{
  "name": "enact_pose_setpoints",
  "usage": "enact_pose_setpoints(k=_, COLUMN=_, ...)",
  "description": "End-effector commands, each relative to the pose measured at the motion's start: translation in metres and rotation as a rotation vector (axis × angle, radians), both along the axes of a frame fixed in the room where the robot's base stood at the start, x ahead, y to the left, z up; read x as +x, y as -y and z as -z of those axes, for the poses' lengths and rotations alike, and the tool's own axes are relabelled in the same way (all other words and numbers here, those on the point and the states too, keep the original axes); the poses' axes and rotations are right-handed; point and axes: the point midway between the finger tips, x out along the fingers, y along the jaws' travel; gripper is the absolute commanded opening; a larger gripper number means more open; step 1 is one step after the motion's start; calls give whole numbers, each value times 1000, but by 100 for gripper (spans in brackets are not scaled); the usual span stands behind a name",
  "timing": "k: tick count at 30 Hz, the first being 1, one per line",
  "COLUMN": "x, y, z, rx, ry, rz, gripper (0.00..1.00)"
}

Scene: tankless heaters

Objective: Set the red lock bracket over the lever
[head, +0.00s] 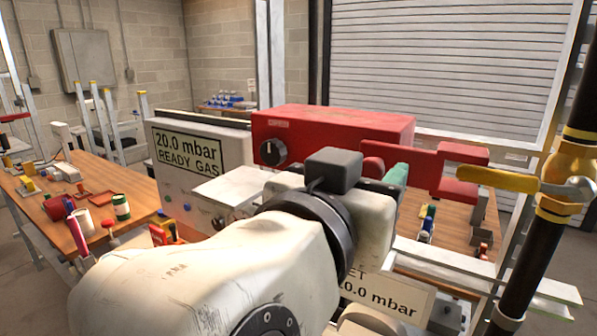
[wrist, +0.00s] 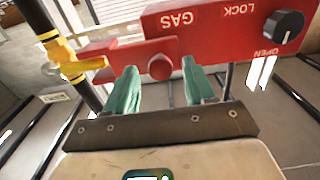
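The red lock bracket (head: 420,165) juts right from a red gas box (head: 345,125) towards the yellow lever (head: 522,183) on a black pipe. In the wrist view, the bracket (wrist: 128,53) carries a round red knob, and its left end overlaps the tip of the lever (wrist: 84,68); I cannot tell whether they touch. My gripper (wrist: 162,85) has its two teal fingers apart, one on each side of the red knob. A gap shows beside the knob, so it does not look gripped. In the head view only one teal finger of my gripper (head: 394,178) shows; my arm hides the rest.
The red box has a black dial (wrist: 284,24) with LOCK and OPEN marks. A grey box (head: 200,150) with a "20.0 mbar READY GAS" sign stands left of it. A wooden bench (head: 128,190) with tools lies farther left. The black pipe (head: 535,240) stands at right.

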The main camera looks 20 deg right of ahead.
Motion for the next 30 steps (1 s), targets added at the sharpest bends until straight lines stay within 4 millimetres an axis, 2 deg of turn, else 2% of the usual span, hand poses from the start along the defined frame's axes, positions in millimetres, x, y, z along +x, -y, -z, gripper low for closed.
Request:
enact_pose_setpoints(k=10, x=-4, y=-7, z=1, rx=0, ry=1, rz=-2, gripper=54)
enact_pose_setpoints(k=24, x=-52, y=-73, z=2, rx=1, ry=1, rz=-3, gripper=54)
enact_pose_setpoints(k=30, x=-62, y=-86, z=1, rx=0, ry=0, rz=-1, gripper=54)
